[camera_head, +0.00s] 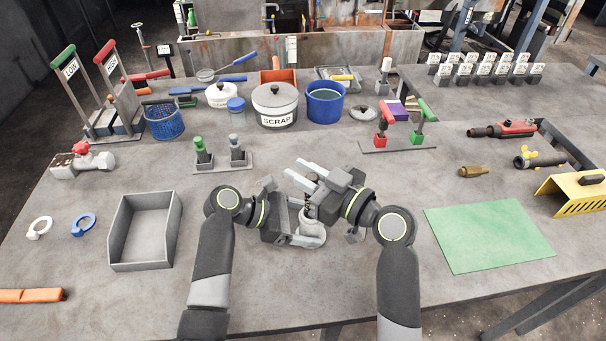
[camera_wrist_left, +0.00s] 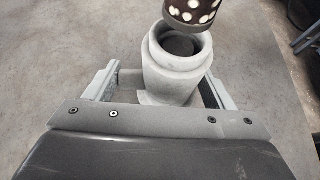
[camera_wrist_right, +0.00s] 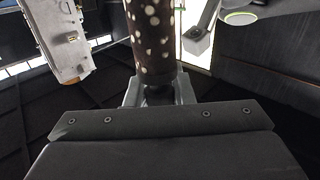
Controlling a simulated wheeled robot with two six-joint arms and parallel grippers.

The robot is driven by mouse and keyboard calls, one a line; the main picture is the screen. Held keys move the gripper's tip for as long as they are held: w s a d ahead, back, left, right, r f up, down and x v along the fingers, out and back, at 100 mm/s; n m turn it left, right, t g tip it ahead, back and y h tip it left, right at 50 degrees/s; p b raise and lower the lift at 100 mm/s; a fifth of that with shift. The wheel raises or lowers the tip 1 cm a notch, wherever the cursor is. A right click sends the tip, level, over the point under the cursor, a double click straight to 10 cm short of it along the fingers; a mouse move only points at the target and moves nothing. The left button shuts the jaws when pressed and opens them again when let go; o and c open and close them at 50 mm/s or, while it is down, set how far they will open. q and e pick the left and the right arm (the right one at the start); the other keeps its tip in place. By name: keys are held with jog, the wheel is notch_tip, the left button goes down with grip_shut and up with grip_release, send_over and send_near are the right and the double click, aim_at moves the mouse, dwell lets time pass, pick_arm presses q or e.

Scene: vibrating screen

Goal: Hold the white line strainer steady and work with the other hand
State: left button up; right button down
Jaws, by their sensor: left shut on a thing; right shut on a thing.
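The white line strainer (camera_head: 313,228) stands on the table in front of me, its round open mouth facing up in the left wrist view (camera_wrist_left: 178,62). My left gripper (camera_head: 298,236) is shut on its body, one finger on each side. My right gripper (camera_head: 312,203) is shut on a dark perforated cylinder (camera_wrist_right: 152,38) with pale holes. The cylinder's lower end (camera_wrist_left: 192,10) hangs just above the strainer's mouth, apart from it in the left wrist view. The grippers hide much of both parts in the head view.
A grey open tray (camera_head: 117,232) stands left, beside white (camera_head: 39,228) and blue (camera_head: 83,224) rings. A green mat (camera_head: 487,236) lies right. Behind are a SCRAP pot (camera_head: 276,104), a blue bucket (camera_head: 325,104), and a stand with red and green handles (camera_head: 398,146).

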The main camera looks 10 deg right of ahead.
pick_arm(q)
jog(key=shift+f, duration=0.15)
pick_arm(e)
jog(key=shift+r, duration=0.1)
dwell(0.3)
notch_tip(320, 180, up, 7)
dwell(0.8)
pick_arm(q)
jog(key=o, duration=0.7)
jog(key=shift+c, duration=0.2)
jog(key=shift+o, duration=0.4)
jog(key=shift+w, duration=0.1)
pick_arm(e)
jog(key=shift+w, duration=0.1)
pick_arm(q)
jog(key=shift+o, duration=0.4)
jog(key=shift+o, duration=1)
jog(key=c, duration=0.4)
